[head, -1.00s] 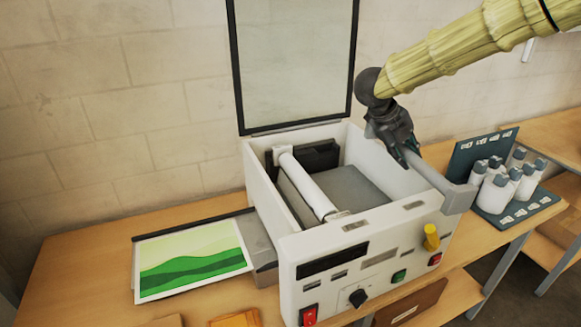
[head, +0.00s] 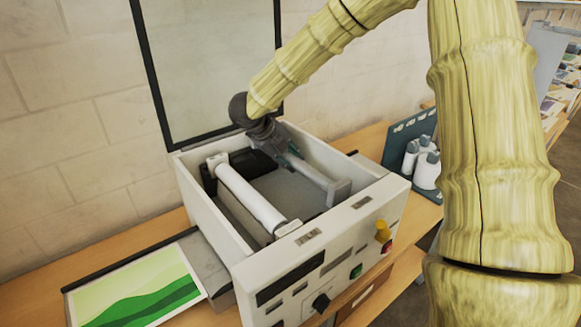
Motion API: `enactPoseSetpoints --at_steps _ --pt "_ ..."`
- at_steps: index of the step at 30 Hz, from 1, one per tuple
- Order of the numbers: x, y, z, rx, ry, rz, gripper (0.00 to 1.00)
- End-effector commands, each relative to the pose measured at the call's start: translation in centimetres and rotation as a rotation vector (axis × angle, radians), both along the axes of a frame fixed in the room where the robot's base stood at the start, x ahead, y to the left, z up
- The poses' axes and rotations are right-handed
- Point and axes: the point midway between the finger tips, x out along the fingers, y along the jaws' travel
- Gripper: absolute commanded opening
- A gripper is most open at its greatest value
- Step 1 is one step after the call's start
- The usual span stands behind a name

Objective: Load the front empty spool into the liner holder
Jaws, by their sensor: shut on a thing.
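My gripper (head: 286,158) is shut on the grey empty spool (head: 313,174), near the spool's far end. The spool has a pale square end piece at its near end. It is over or inside the open top of the laminator (head: 212,215), on the right side of the bay, slanting from back left to front right. A white roll (head: 248,195) lies in the left side of the bay. The liner holder cannot be made out clearly; the arm and spool cover part of that side. Whether the spool touches any support cannot be told.
The raised lid (head: 205,65) stands behind the bay. A rack of white bottles (head: 425,165) is to the right. A green printed sheet (head: 140,290) lies at the left.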

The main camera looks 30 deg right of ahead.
Motion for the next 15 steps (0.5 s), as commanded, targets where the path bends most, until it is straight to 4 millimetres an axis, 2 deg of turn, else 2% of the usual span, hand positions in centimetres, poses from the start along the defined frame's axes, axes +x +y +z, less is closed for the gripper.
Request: enactPoseSetpoints --at_steps 9,15 --pt "-0.2 -0.1 -3.3 0.001 0.003 -0.002 0.0" --pt "-0.2 -0.2 -3.4 0.001 0.0 -0.002 0.0"
